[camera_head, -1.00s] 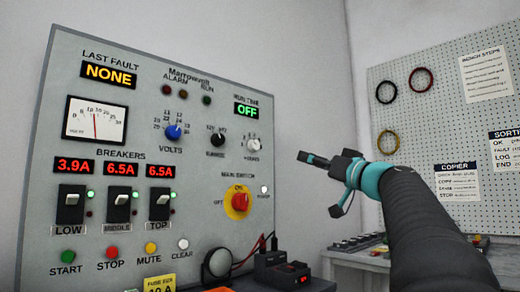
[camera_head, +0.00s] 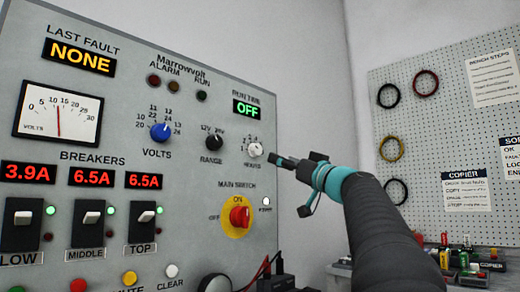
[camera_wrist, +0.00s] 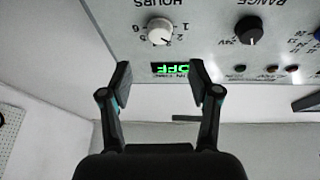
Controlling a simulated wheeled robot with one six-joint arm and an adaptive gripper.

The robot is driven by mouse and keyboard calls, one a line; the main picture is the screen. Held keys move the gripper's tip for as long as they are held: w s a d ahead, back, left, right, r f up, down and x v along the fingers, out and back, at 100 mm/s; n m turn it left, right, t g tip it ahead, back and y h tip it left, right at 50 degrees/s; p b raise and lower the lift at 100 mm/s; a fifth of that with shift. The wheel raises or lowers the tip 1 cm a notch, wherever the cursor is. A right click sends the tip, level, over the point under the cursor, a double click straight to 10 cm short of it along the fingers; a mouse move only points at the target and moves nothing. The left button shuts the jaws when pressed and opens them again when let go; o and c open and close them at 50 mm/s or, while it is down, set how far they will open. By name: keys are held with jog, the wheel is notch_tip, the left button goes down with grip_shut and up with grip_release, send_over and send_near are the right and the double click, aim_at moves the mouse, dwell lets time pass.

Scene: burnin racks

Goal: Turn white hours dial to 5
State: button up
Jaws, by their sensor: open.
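The white hours dial (camera_head: 255,149) is on the right side of the grey panel (camera_head: 200,90), below the green OFF run-time display (camera_head: 247,109). My gripper (camera_head: 275,160) is just right of the dial in the head view and looks apart from it. In the wrist view the panel is upside down; the white dial (camera_wrist: 160,31) lies beyond and between the fingers. My gripper (camera_wrist: 160,80) is open and empty there. Small numbers around the dial show in the wrist view, with its pointer toward the lower right, near the 2.
The black range knob (camera_head: 212,142) and blue volts knob (camera_head: 161,133) are left of the dial. The red main switch (camera_head: 239,215) is below it, with a small white light beside it. A pegboard (camera_head: 440,130) and a cluttered bench stand at the right.

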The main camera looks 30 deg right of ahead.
aim_at(258, 150)
jog(key=p+x, duration=0.4)
jog(key=x, duration=0.4)
jog(key=shift+w+r, duration=0.25)
jog(key=shift+w, duration=0.05)
jog(key=shift+w+a+r, duration=0.15)
jog(key=shift+w, duration=0.35)
jog(key=c, duration=1.2)
